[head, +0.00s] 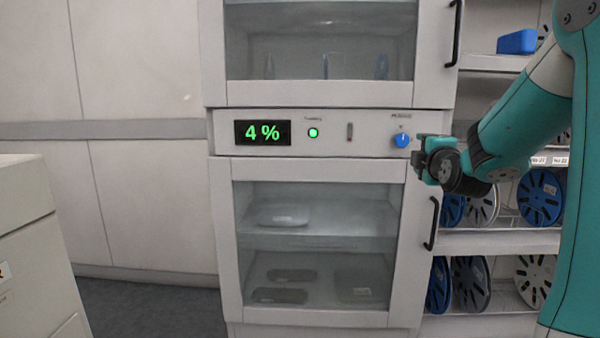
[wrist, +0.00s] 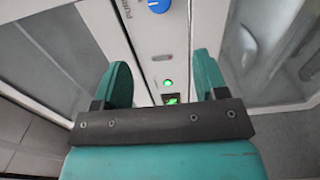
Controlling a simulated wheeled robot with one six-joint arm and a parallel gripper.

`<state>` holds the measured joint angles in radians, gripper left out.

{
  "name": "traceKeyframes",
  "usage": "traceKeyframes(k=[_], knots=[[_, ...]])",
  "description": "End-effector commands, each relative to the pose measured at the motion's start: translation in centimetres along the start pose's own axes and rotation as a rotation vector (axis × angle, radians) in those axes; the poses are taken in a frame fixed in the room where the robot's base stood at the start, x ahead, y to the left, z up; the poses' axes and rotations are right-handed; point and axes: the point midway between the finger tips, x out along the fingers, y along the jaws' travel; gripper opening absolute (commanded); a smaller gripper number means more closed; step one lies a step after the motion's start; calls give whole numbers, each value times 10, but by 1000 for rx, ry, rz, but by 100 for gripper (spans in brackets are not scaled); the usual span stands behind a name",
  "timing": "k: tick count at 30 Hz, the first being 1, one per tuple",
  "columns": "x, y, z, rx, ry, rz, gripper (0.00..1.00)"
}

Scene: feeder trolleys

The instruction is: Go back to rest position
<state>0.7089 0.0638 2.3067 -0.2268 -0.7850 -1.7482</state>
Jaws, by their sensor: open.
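My gripper (head: 418,160) is at the right of the cabinet's control panel in the head view, close to the blue knob (head: 401,140) and below right of it. In the wrist view my gripper (wrist: 165,85) shows two teal fingers apart with nothing between them. The panel (head: 375,130) has a display (head: 262,133) reading 4 % in green and a lit green light (head: 313,133). The blue knob also shows at the top of the wrist view (wrist: 158,5), beyond the fingers. I cannot tell from the head view whether a fingertip touches the panel.
The cabinet's upper door (head: 320,95) and lower door (head: 310,170) are shut. A black handle (head: 432,224) stands out below my gripper. Shelves with several reels (head: 540,197) and a blue box (head: 516,42) are at the right. A pale cabinet (head: 28,205) stands at the left; floor between is clear.

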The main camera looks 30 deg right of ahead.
Motion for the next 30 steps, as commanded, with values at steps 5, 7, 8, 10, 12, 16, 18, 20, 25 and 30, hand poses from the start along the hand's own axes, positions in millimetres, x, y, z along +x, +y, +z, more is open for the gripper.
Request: traceKeyframes(k=[5,7,8,10,12,16,18,20,25,30], knots=[[0,-1,-5,13,12,-10,66],[-3,-5,-21,60,50,-45,66],[-6,-8,-32,92,76,-70,66],[-16,-18,-68,197,155,-161,66],[-35,-32,-112,324,244,-299,66],[-96,-61,-194,547,370,-634,66],[-139,-76,-228,632,395,-834,66],[-179,-87,-249,682,390,-1007,66],[-282,-111,-274,710,276,-1411,66],[-364,-124,-265,630,79,-1677,66]])
